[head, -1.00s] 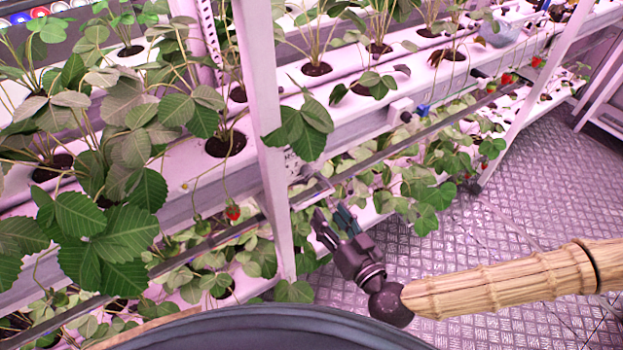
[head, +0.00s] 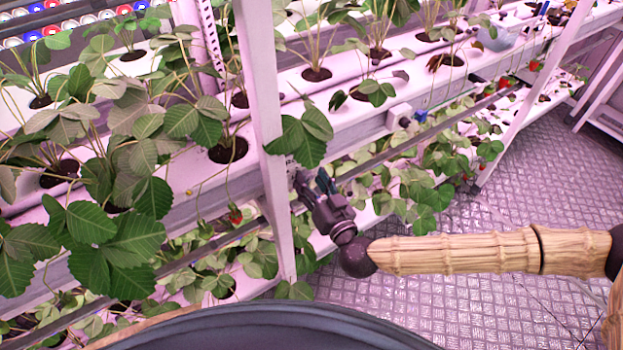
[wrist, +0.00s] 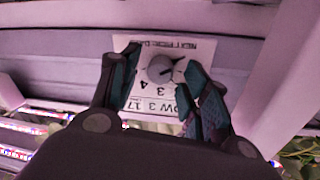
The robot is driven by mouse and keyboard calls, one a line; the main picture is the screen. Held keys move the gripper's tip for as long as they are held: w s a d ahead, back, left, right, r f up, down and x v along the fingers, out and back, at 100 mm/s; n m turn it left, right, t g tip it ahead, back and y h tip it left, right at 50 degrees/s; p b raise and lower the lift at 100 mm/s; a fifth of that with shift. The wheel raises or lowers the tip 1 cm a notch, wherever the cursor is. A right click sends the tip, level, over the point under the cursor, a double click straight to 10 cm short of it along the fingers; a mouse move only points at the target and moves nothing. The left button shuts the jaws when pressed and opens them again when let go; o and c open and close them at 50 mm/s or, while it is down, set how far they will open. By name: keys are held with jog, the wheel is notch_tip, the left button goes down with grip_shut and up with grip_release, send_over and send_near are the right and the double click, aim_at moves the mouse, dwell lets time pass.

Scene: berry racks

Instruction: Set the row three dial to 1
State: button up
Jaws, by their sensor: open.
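In the wrist view a round grey dial (wrist: 160,69) sits on a white label plate (wrist: 150,105). Other numbers are hidden by the fingers, and I cannot tell which number the dial points to. My gripper (wrist: 160,60) is open, with one teal-padded finger on each side of the dial; whether the pads touch it is unclear. In the head view my gripper (head: 312,188) is at the rack beside the white post, and the dial is not discernible there.
The white upright post (head: 265,130) stands just left of my gripper. Strawberry leaves (head: 303,137) hang above it. A long rail (head: 420,131) runs along the rack front. The patterned metal floor (head: 480,230) to the right is free.

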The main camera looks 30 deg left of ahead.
jog(key=shift+w+a, duration=0.1)
jog(key=shift+a, duration=0.1)
grip_shut()
jog(key=shift+m, duration=0.4)
jog(key=m+b, duration=0.2)
jog(key=m, duration=0.1)
jog(key=shift+m+g+h+b, duration=0.35)
jog(key=shift+m+b, duration=0.55)
jog(key=shift+m, duration=0.9)
